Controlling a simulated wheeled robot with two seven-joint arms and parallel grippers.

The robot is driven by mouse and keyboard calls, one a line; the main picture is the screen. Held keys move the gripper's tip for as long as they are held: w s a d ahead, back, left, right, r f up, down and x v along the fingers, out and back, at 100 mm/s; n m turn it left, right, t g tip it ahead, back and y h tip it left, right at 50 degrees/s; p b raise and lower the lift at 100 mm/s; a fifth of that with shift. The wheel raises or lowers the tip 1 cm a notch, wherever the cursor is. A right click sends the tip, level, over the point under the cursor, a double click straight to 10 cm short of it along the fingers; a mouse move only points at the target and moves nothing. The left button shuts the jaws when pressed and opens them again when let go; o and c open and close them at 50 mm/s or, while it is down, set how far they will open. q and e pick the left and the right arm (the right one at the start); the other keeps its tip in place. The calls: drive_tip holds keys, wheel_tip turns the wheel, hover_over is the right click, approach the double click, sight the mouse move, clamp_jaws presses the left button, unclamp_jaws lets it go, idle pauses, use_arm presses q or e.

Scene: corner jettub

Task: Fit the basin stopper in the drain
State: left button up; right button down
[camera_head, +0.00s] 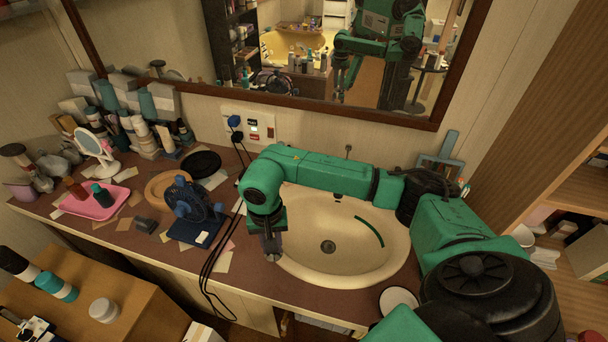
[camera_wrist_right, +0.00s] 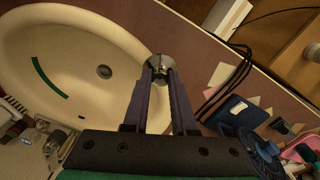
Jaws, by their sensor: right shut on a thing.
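My right gripper (camera_head: 270,249) is over the left front edge of the basin (camera_head: 300,267) in the head view. In the right wrist view my right gripper (camera_wrist_right: 160,76) is shut on the stopper (camera_wrist_right: 159,61), a small round metallic piece at the fingertips. The drain (camera_head: 328,246) is a dark round fitting in the basin floor, to the right of the gripper. It also shows in the right wrist view (camera_wrist_right: 104,71), left of the fingertips, and looks uncovered. My left gripper is not in view.
A green strip (camera_head: 370,231) lies on the basin's inner right side. Black cables (camera_head: 212,265) hang over the counter left of the gripper. A blue fan (camera_head: 192,206) and a pink tray (camera_head: 94,203) stand farther left. The mirror (camera_head: 280,50) is behind.

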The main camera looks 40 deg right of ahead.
drive_tip(key=m, duration=0.1)
drive_tip(key=w+r+m, duration=0.1)
drive_tip(key=m+p, duration=0.1)
drive_tip(key=shift+w+d+r+m, duration=0.2)
drive_tip(key=shift+w+r+m, duration=0.05)
drive_tip(key=shift+m, duration=0.05)
use_arm(q)
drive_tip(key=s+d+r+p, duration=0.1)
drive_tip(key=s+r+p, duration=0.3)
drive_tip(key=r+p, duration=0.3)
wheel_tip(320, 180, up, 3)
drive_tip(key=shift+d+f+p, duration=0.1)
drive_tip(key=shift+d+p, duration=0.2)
drive_tip(key=shift+p, duration=0.05)
use_arm(e)
drive_tip(key=s+d+f+m, duration=0.2)
drive_tip(key=d+m, duration=0.5)
drive_tip(key=m, duration=0.7)
drive_tip(key=s+d+f+m, duration=0.2)
drive_tip(key=d+m, duration=0.6)
drive_tip(key=m, duration=0.6)
drive_tip(key=shift+s+d+f, duration=0.2)
drive_tip(key=shift+f, duration=0.6)
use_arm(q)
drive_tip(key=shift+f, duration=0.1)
use_arm(e)
drive_tip(key=shift+f, duration=0.1)
